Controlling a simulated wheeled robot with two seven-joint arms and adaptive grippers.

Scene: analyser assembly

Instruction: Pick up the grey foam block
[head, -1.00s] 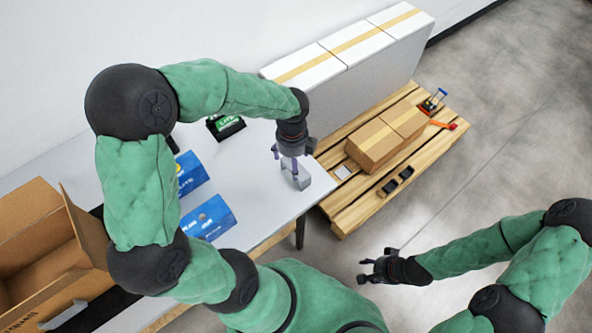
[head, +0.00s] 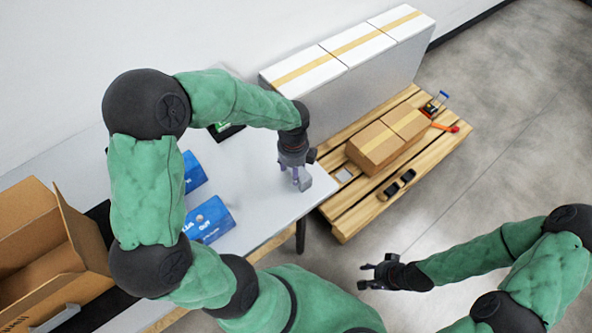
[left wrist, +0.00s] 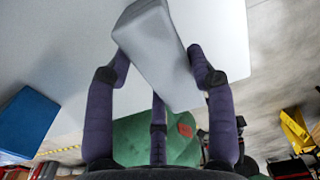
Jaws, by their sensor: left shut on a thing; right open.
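The grey foam block (head: 303,182) is at the right end of the white table, below my left gripper (head: 294,172). In the left wrist view the grey block (left wrist: 158,45) is a smooth, tilted slab between the dark purple fingers. My left gripper is shut on it, with fingers on both sides. I cannot tell whether the block touches the table. My right gripper (head: 369,275) is open and empty, low over the floor to the right of the table.
Blue boxes (head: 208,219) lie on the white table (head: 262,205). An open cardboard box (head: 40,240) stands at the left. A wooden pallet (head: 350,215) to the right carries brown cartons (head: 388,138) and small items. Tall white boxes (head: 350,75) stand behind.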

